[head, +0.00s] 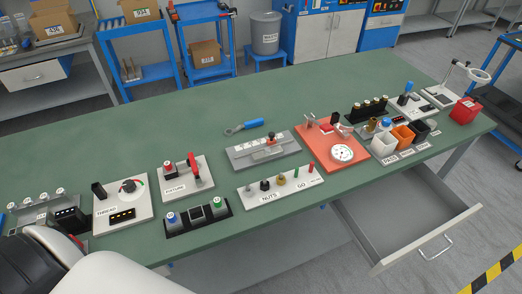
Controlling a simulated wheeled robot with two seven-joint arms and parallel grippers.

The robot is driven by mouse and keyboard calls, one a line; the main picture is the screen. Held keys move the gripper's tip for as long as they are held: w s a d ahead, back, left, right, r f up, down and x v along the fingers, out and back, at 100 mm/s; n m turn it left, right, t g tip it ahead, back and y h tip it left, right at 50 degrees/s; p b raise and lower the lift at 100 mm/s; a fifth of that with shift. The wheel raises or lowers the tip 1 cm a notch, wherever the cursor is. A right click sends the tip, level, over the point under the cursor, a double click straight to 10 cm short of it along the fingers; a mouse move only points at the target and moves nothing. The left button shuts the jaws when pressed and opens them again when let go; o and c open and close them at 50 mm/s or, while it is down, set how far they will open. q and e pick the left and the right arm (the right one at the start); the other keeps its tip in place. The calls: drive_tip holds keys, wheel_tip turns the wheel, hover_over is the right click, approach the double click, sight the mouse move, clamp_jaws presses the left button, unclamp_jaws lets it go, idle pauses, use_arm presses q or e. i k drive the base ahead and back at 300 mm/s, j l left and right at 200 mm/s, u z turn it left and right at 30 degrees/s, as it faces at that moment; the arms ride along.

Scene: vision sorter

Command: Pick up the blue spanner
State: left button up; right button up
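The blue spanner (252,124) lies flat on the green table behind the grey fixture with a red knob. Its blue handle points right and its metal ring end points left. Nothing touches it. Neither of my grippers is in view. Only a white and black part of my own body shows at the bottom left corner.
The green table (190,110) is clear behind and left of the spanner. In front stand a grey fixture (250,158), a white NUTS strip (285,188) and a red fixture (325,150). Small bins (383,145) stand at right. An open drawer (400,225) juts out at front right.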

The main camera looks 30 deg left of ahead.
sight(250, 124)
drive_tip(key=i+l+u, duration=0.15)
drive_tip(key=l, duration=0.15)
drive_tip(key=i+l+u, duration=0.15)
drive_tip(key=l, duration=0.15)
drive_tip(key=i+l+u, duration=0.1)
drive_tip(key=l, duration=0.2)
drive_tip(key=i+l+u, duration=0.15)
drive_tip(key=i+l, duration=0.05)
drive_tip(key=l, duration=0.1)
